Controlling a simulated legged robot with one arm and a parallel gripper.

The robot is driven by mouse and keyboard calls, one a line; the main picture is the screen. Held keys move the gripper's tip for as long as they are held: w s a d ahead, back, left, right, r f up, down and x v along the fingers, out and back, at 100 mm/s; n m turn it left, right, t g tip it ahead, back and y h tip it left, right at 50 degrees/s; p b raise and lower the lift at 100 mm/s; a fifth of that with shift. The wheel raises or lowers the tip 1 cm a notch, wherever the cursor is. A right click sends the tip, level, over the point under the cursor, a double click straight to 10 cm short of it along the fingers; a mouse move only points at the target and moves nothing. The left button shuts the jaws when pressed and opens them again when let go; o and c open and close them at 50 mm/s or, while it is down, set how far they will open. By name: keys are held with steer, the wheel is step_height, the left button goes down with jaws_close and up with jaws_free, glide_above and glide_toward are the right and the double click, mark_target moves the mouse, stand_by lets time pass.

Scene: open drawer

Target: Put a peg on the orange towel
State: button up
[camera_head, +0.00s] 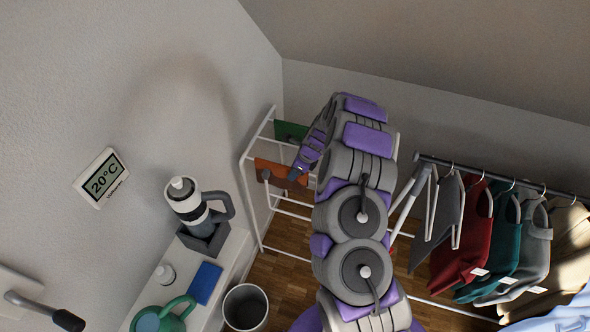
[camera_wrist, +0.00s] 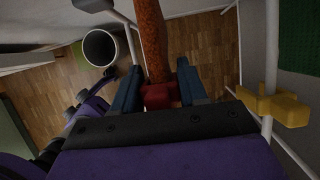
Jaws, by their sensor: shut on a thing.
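The orange towel (camera_head: 268,170) hangs over a bar of the white drying rack in the head view. In the wrist view the orange towel (camera_wrist: 152,40) shows nearly edge-on, running down from the top to between my fingers. My gripper (camera_wrist: 160,82) is shut on a red peg (camera_wrist: 159,97), held between its two dark blue fingers. The peg meets the towel's near edge in the picture; whether its jaws straddle the cloth is hidden. In the head view my gripper (camera_head: 297,172) is beside the towel, and the peg cannot be made out.
A green towel (camera_head: 290,131) hangs farther back on the rack (camera_head: 248,190). A yellow peg (camera_wrist: 275,108) sits on a rack bar to the right in the wrist view. A bin (camera_head: 245,308) stands on the floor. A clothes rail (camera_head: 500,178) with several garments is at right.

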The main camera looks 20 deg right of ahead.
steer(key=o, duration=1.1)
steer(key=p+v, duration=0.3)
steer(key=v, duration=1.4)
steer(key=s+a+r+n+b, duration=0.1)
steer(key=s+a+r+n, duration=0.5)
steer(key=s+r, duration=0.1)
steer(key=s+a+r+n+g+b, duration=0.1)
steer(key=s+a+r+n, duration=0.15)
steer(key=s, duration=0.25)
steer(key=s+a+r+n+g, duration=0.1)
steer(key=s+a+r+n, duration=0.15)
steer(key=s+n, duration=0.2)
steer(key=s+r+n+g+h+b, duration=0.1)
steer(key=s+n, duration=0.5)
steer(key=s, duration=0.7)
steer(key=s+d+r+n+g+h+b, duration=0.1)
steer(key=s+n, duration=0.5)
steer(key=s, duration=0.8)
steer(key=shift+d+r+h, duration=0.3)
steer(key=shift+d+h, duration=0.05)
steer(key=shift+h, duration=0.45)
